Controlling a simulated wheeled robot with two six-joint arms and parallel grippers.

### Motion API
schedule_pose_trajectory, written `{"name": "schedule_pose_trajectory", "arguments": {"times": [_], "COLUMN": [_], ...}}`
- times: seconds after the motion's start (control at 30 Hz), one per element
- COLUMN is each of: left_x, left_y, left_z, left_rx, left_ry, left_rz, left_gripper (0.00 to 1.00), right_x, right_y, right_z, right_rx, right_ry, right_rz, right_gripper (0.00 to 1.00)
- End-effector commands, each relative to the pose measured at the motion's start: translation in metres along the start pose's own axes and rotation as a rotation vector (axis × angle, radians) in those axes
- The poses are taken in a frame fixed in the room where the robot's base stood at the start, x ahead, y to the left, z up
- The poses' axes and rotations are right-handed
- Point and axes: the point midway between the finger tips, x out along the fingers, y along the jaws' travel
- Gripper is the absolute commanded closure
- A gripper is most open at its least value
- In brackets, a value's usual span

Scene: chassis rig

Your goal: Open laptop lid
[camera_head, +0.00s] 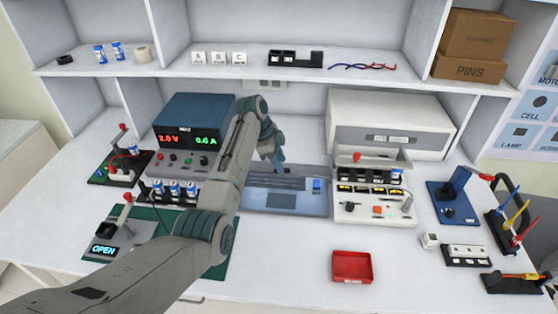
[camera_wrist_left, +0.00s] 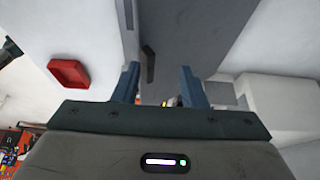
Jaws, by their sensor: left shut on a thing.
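The laptop (camera_head: 283,201) lies mid-bench, a blue-grey slab with its keyboard deck and touchpad showing, so its lid stands raised. The lid seems to be the dark strip at the laptop's back edge, seen nearly edge-on. My left gripper (camera_head: 277,163) is at this back edge, its fingers pointing down. In the left wrist view, a grey panel, apparently the lid (camera_wrist_left: 195,35), spreads ahead of my left gripper (camera_wrist_left: 160,86). The fingers stand apart with something thin between them; the exact contact is hard to see. My right gripper is out of view.
A blue power supply (camera_head: 190,128) stands behind my left arm. A white instrument (camera_head: 385,118) and a switch panel (camera_head: 374,205) stand to the laptop's right. A red tray (camera_head: 352,267) lies in front.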

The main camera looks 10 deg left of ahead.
Motion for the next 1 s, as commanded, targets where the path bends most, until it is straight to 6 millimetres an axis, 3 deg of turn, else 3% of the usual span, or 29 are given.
{"name": "schedule_pose_trajectory", "arguments": {"times": [0.17,0.4,0.6,0.97,1.0], "left_x": [-0.025,-0.074,-0.102,-0.11,-0.11], "left_y": [-0.001,0.001,0.003,0.004,0.004], "left_z": [0.002,0.001,0.0,-0.001,-0.001], "left_rx": [0.001,0.002,0.002,0.002,0.002], "left_ry": [-0.004,-0.003,-0.002,-0.002,-0.002], "left_rz": [-0.011,-0.01,-0.008,-0.005,-0.005], "left_gripper": [0.69,0.69,0.69,0.69,0.75], "right_x": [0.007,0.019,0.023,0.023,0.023], "right_y": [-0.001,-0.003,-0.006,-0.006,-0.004], "right_z": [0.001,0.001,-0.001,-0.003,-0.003], "right_rx": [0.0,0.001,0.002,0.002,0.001], "right_ry": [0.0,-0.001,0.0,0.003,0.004], "right_rz": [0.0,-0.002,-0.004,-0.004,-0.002], "right_gripper": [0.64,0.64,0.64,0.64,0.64]}}
